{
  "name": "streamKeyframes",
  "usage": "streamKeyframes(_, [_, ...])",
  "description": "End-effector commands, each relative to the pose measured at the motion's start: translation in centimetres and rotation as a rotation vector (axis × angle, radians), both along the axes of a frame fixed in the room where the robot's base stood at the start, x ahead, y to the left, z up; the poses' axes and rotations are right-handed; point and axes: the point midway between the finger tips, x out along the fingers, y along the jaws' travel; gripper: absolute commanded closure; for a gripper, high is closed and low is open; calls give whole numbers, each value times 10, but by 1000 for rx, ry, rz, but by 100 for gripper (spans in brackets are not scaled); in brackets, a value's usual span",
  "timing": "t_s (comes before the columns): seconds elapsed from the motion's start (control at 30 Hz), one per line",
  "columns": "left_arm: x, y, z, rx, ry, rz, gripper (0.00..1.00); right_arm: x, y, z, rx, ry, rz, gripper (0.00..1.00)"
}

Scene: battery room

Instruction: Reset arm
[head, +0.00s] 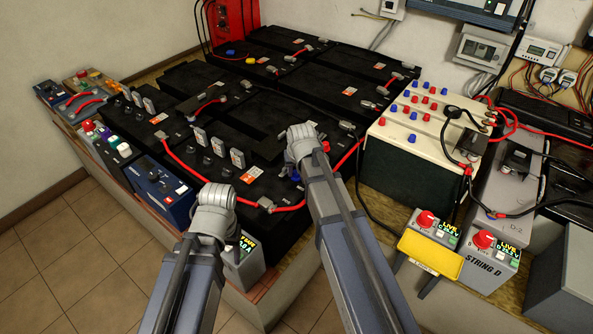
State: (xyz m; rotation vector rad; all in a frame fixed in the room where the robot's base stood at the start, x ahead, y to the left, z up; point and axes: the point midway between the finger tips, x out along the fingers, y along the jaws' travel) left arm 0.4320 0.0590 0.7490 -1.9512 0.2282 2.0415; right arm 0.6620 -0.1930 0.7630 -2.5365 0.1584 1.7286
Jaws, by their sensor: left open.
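My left gripper (216,194) is at the lower centre of the head view, above the front edge of the black battery bank, and its jaws are open. I see nothing held in it. My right gripper (301,133) is further back and to the right, over the batteries near a red cable. Its fingers are seen from behind, so I cannot tell whether they are open or shut. The black batteries (243,122) with red cables and grey terminals fill the middle of the bench. My forearms hide part of the bench front.
Small instrument boxes (165,188) line the bench's left edge. A cream-topped unit (425,112) with red and blue terminals stands right. A yellow plate (430,255) and grey boxes with red knobs (484,239) are at front right. Tiled floor (70,245) is clear at left.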

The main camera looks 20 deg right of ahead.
Motion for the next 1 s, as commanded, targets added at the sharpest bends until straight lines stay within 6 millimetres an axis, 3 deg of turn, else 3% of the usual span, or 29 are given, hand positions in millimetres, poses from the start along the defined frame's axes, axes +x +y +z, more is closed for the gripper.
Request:
streamKeyframes(0.1, [0, 0, 13, 0, 0, 0, 42, 8, 4, 15, 10, -22, 1, 44])
streamKeyframes(1.0, [0, 0, 64, 0, 0, 1, 42, 5, 1, 65, 3, -18, 0, 44])
